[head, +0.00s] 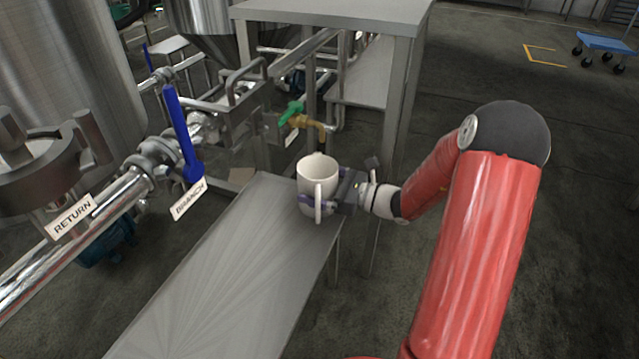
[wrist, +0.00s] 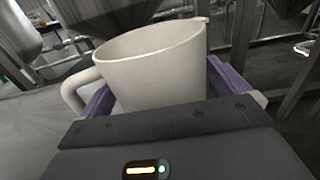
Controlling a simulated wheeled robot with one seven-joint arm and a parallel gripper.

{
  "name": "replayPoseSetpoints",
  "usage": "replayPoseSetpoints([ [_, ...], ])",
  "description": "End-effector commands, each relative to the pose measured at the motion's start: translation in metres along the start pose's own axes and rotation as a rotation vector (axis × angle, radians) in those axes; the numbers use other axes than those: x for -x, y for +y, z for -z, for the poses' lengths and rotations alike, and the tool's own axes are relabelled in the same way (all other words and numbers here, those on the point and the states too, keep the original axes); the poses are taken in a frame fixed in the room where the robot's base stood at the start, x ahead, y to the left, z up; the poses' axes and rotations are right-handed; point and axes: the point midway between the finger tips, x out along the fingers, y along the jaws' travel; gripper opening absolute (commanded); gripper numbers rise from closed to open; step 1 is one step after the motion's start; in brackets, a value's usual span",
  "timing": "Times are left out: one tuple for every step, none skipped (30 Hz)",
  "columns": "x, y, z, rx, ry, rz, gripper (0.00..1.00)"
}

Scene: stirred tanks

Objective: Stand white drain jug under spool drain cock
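The white drain jug (head: 315,176) is upright at the far end of the steel bench (head: 235,265), near its right edge. I cannot tell whether its base touches the bench. My gripper (head: 321,202) reaches in from the right with its purple fingers on both sides of the jug. In the wrist view the jug (wrist: 150,70) fills the space between the fingers, its handle to the left. The drain cock (head: 302,121), a brass tap with a green lever, is just behind and above the jug, its spout pointing down near the jug's far rim.
A pipe with a blue-handled valve (head: 182,135) and tags reading BRANCH (head: 188,199) and RETURN (head: 71,217) runs along the left. A taller steel table (head: 400,70) stands behind at the right. The near part of the bench is clear.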

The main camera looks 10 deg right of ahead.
Motion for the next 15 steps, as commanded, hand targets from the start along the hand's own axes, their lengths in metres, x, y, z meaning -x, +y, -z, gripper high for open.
replayPoseSetpoints([
  [0.0, 0.0, 0.0, 0.0, 0.0, 0.0, 1.0],
  [0.0, 0.0, 0.0, 0.0, 0.0, 0.0, 1.0],
  [0.0, 0.0, 0.0, 0.0, 0.0, 0.0, 1.0],
  [0.0, 0.0, -0.001, 0.0, 0.0, 0.0, 1.0],
  [0.0, 0.0, -0.002, 0.0, 0.0, 0.0, 1.0],
  [0.0, 0.0, -0.004, 0.001, 0.0, 0.0, 1.0],
  [0.002, 0.0, -0.003, 0.0, 0.0, 0.001, 1.0],
  [0.006, -0.001, -0.003, 0.0, 0.001, 0.002, 1.0],
  [0.011, -0.001, -0.003, 0.0, 0.001, 0.002, 1.0],
  [0.016, -0.001, -0.003, 0.0, 0.001, 0.003, 1.0],
  [0.021, -0.001, -0.004, -0.001, 0.001, 0.004, 1.0],
  [0.029, -0.001, -0.004, 0.0, 0.001, 0.004, 1.0],
  [0.036, -0.001, -0.004, 0.0, 0.001, 0.004, 1.0],
  [0.043, -0.001, -0.004, 0.0, 0.0, 0.005, 1.0],
  [0.052, -0.001, -0.004, 0.0, 0.002, 0.005, 1.0],
])
